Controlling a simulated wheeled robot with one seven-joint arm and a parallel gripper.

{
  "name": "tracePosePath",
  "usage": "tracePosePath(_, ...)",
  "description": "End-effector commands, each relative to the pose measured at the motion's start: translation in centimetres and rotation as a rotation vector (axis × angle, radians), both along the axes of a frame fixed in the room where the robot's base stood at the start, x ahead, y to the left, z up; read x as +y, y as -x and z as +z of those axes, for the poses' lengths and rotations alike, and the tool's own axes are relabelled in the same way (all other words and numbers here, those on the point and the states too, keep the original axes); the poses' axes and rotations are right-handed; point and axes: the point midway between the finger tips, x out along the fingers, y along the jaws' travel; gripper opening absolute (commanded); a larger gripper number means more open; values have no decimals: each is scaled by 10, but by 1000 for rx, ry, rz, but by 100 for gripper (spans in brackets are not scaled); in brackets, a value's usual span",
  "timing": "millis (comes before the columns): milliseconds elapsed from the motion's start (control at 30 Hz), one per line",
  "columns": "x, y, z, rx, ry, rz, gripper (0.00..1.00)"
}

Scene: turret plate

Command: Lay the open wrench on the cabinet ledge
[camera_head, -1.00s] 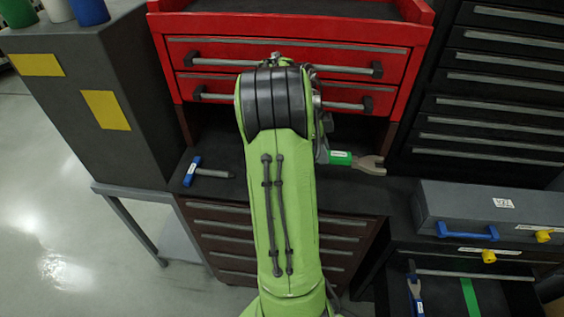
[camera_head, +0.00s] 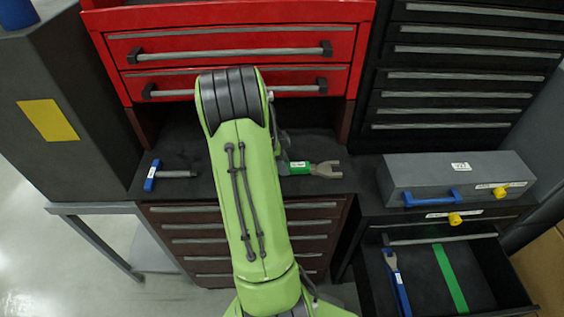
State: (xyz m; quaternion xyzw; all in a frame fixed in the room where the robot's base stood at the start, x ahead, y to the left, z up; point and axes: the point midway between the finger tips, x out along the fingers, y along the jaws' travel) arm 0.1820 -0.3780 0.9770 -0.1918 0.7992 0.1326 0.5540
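An open wrench (camera_head: 316,168) with a green grip and tan open jaw shows just right of my arm, at the dark cabinet ledge (camera_head: 345,183) under the red drawers. Its jaw points right; its left end is hidden by my arm. I cannot tell whether it touches the ledge or is just above it. My gripper (camera_head: 284,165) is at the wrench's left end, almost wholly hidden behind my green arm. Its fingers do not show clearly, so its grip on the wrench cannot be made out.
A blue T-handled tool (camera_head: 168,174) lies on the ledge's left part. Right stands a grey case (camera_head: 450,175) with a blue handle. Below it an open drawer (camera_head: 425,275) holds a blue-handled wrench (camera_head: 397,283) and a green strip (camera_head: 450,279). A dark cabinet (camera_head: 75,130) stands left.

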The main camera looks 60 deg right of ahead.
Motion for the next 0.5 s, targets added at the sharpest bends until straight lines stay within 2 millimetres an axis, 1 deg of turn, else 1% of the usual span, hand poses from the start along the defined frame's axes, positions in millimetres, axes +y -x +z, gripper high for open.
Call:
tracePosePath(33, 0, 0, 0, 0, 0, 0, 44)
tracePosePath(133, 0, 0, 0, 0, 0, 0, 59)
tracePosePath(400, 0, 0, 1, 0, -1, 0, 59)
tracePosePath(467, 0, 0, 5, 0, -1, 0, 59)
tracePosePath(500, 0, -2, 10, -1, 1, 2, 59)
